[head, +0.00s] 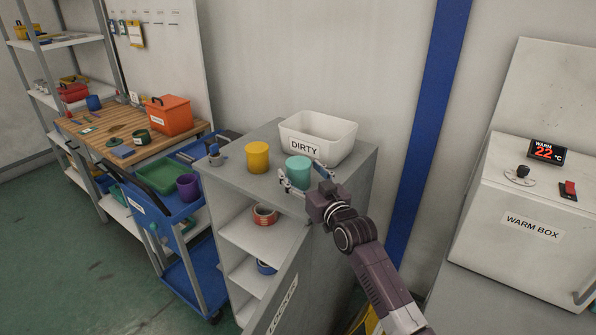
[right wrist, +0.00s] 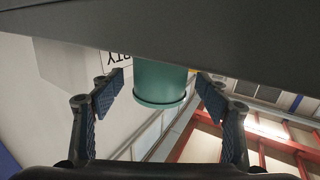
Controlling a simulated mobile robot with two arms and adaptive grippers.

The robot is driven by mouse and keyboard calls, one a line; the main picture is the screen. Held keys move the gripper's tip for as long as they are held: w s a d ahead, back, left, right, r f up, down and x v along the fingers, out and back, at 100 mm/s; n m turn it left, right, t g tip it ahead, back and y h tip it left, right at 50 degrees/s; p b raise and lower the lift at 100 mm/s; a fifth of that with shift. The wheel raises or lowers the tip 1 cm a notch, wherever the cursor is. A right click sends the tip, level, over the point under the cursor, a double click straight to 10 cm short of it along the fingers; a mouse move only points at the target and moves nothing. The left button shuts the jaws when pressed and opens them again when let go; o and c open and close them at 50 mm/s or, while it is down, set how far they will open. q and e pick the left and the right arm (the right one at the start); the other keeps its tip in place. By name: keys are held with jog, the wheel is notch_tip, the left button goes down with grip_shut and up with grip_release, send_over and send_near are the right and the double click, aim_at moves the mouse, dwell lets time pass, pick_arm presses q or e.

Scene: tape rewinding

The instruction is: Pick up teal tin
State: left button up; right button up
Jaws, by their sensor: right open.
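The teal tin (head: 298,171) stands upright on top of the grey cabinet, in front of the white bin marked DIRTY. In the right wrist view the tin (right wrist: 160,84) sits between the two open fingers (right wrist: 162,97), with a gap showing on each side. My left gripper is not in view.
The white DIRTY bin (head: 335,130) is close behind the tin. A yellow tin (head: 257,157) stands to its left on the cabinet top (head: 232,172). A blue cart (head: 165,220) stands at left and the warm box (head: 530,215) at right.

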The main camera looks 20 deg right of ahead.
jog(key=shift+w+a+r, duration=0.1)
jog(key=shift+w+a, duration=0.05)
jog(key=shift+w, duration=0.75)
jog(key=c, duration=0.5)
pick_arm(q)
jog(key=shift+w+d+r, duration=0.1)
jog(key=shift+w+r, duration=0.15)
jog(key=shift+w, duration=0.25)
pick_arm(e)
jog(key=c, duration=1)
jog(key=shift+o, duration=0.2)
